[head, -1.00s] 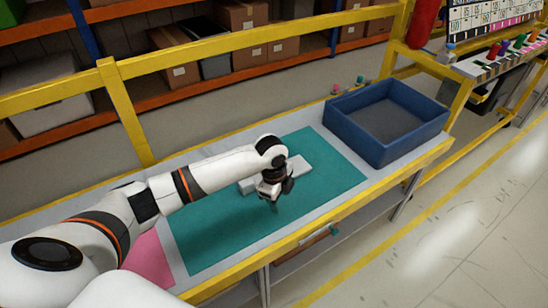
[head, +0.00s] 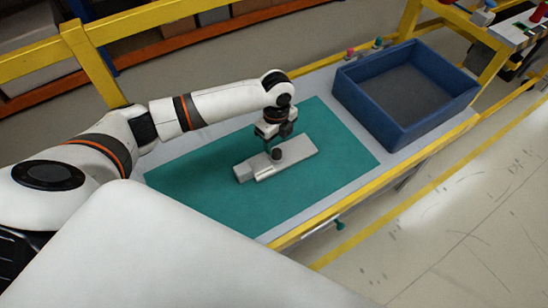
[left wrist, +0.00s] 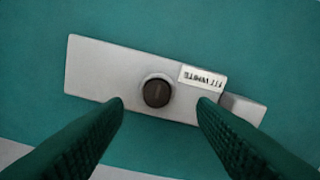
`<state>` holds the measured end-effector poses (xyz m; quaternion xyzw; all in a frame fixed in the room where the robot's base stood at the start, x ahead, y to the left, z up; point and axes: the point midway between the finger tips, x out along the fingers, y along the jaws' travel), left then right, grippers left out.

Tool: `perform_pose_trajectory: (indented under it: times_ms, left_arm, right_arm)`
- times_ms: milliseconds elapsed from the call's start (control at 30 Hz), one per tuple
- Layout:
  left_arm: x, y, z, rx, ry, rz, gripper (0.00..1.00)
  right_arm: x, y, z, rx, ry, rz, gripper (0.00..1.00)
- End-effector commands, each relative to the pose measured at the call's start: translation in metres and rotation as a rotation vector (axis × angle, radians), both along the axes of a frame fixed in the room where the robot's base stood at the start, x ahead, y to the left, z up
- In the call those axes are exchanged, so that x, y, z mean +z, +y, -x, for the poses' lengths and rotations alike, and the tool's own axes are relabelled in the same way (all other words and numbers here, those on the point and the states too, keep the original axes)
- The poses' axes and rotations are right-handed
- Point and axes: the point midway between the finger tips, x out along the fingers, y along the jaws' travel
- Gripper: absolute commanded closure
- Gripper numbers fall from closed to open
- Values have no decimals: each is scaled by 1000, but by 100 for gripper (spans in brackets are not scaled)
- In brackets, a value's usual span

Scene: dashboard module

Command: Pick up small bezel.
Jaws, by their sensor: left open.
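The small bezel appears to be the light grey flat piece (head: 300,150) lying on the green mat (head: 215,190). In the left wrist view the grey piece (left wrist: 105,72) has a dark round knob (left wrist: 158,92) near its middle, a white printed label (left wrist: 202,77), and a narrower step at its right end. My left gripper (head: 277,146) is open above the piece, pointing down. In the left wrist view its two green fingers (left wrist: 161,103) are apart, either side of the knob, with nothing between them gripped. My right gripper is out of view.
A blue open bin (head: 395,133), seemingly empty, stands on the table to the right of the mat. Small coloured knobs (head: 377,42) sit behind it. A yellow rail (head: 160,15) runs behind the table. The mat around the grey piece is clear.

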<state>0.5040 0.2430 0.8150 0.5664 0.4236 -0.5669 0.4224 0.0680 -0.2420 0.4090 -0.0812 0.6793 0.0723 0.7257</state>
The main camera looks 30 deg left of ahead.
Motion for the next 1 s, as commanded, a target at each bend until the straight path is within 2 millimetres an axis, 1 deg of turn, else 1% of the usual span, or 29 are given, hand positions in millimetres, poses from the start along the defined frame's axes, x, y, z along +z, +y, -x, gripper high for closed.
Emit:
perform_pose_trajectory:
  times_ms: [133, 200, 300, 400, 500, 700, 933, 967, 1000]
  left_arm:
    - [-12, -1, -1, 0, 1, 1, 48]
    - [-22, -2, -1, 0, 2, 1, 48]
    - [-39, -2, -2, 1, 2, 0, 48]
    - [-50, -2, -2, 0, 1, 1, 48]
    - [-54, -2, -2, -1, -1, 0, 48]
    - [-54, -2, -2, -1, -2, 1, 48]
    - [-54, -2, -2, -1, -2, 1, 86]
    - [-54, -2, -2, 0, -2, 1, 89]
    - [-53, -2, -3, 0, -3, 1, 89]
  right_arm:
    - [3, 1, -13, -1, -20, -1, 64]
    - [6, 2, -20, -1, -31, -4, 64]
    - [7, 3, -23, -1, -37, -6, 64]
    - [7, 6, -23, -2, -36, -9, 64]
    - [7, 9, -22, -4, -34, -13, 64]
    - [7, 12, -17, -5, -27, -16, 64]
    - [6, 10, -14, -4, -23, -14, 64]
    - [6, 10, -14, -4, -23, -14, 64]
    - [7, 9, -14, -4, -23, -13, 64]
